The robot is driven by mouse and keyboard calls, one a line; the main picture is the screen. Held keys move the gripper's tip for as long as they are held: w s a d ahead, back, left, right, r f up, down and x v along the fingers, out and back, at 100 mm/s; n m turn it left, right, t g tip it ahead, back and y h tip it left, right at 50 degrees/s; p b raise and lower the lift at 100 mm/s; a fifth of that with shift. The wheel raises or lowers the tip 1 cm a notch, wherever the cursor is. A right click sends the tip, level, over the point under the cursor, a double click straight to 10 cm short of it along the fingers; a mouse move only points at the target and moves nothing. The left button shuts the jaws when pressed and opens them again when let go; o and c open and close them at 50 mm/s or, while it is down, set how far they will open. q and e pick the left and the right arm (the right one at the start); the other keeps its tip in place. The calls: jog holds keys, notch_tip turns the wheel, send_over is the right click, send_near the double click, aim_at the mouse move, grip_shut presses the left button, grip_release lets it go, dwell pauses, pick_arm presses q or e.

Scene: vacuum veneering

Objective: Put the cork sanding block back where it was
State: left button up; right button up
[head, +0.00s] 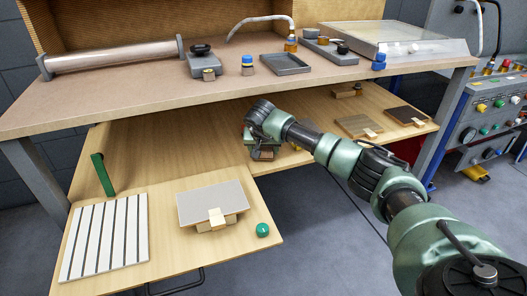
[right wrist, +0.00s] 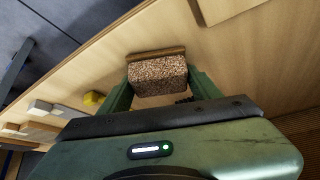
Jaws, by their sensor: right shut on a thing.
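The cork sanding block (right wrist: 158,76) is a speckled brown block, seen in the right wrist view between the two green fingers of my right gripper (right wrist: 161,88). The fingers are shut on its two sides. A thin wooden strip (right wrist: 156,53) lies along its far edge; I cannot tell whether it belongs to the block. In the head view my right gripper (head: 264,148) is low over the wooden lower board (head: 200,145), under the front of the upper bench. A little brown shows at its fingers there, mostly hidden. My left gripper is not in view.
A grey panel (head: 205,203), green ball (head: 262,230), slatted white board (head: 105,240) and green upright (head: 102,174) stand front left. Brown sheets (head: 357,125) and a dark sheet (head: 405,115) lie right. The upper bench (head: 130,100) overhangs the back.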

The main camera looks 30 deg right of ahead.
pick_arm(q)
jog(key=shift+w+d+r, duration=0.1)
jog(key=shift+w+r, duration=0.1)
pick_arm(e)
jog(key=shift+f, duration=0.15)
jog(key=o, duration=1.2)
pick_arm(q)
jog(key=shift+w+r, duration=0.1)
pick_arm(e)
jog(key=shift+r, duration=0.3)
pick_arm(q)
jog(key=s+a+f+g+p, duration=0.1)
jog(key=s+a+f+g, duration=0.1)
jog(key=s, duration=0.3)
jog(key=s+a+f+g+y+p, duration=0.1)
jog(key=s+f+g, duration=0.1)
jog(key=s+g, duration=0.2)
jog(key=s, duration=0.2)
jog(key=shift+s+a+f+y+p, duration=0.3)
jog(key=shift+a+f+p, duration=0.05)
jog(key=shift+p, duration=0.05)
pick_arm(e)
jog(key=v, duration=1.1)
jog(key=shift+s+r, duration=0.25)
